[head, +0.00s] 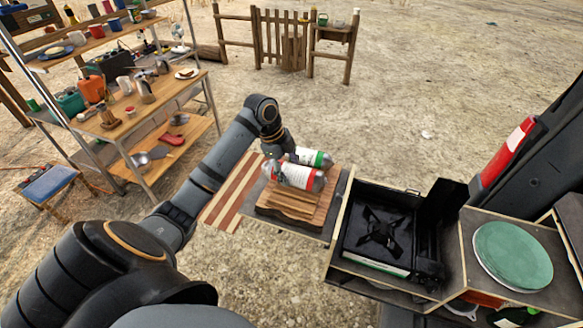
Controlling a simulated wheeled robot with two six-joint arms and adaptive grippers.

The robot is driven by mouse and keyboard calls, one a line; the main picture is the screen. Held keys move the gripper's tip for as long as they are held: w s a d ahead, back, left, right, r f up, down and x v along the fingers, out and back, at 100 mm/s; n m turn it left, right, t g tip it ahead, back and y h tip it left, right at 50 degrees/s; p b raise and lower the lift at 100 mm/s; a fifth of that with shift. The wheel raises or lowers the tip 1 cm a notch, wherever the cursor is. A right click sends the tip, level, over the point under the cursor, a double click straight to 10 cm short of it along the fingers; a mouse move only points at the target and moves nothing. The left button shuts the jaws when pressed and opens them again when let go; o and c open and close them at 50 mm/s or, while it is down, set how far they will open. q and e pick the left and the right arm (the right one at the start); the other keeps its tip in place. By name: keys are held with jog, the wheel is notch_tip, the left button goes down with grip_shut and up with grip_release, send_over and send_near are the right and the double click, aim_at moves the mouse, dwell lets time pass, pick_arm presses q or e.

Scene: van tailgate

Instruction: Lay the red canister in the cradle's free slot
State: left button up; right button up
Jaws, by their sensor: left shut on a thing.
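The red canister (302,178), silver-white with a red band, lies on its side over the wooden cradle (292,211). My left gripper (277,164) is at its left end and shut on it; the fingers are mostly hidden. A similar canister with a green band (317,158) lies just behind it, roughly parallel. I cannot tell whether the red canister touches the cradle or is held slightly above it. The slot under it is hidden. My right gripper is not in view.
The cradle stands on a dark pull-out board (338,208). Right of it is a drawer with a black camp stove (380,232), then a green round lid (513,255). A striped mat (232,192) lies left. A loaded shelf rack (150,120) stands further left.

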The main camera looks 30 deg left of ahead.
pick_arm(q)
jog(key=shift+s, duration=0.25)
jog(key=shift+f, duration=0.3)
jog(key=f, duration=0.1)
jog(key=w+f, duration=0.1)
jog(key=f, duration=0.1)
jog(key=shift+f, duration=0.2)
jog(key=shift+s+f, duration=0.15)
jog(key=shift+f, duration=0.1)
jog(key=shift+f+b, duration=0.65)
jog(key=shift+f, duration=0.05)
jog(key=shift+f+b, duration=0.3)
notch_tip(320, 180, down, 3)
jog(key=b, duration=0.3)
jog(key=shift+r, duration=0.1)
jog(key=shift+f, duration=0.6)
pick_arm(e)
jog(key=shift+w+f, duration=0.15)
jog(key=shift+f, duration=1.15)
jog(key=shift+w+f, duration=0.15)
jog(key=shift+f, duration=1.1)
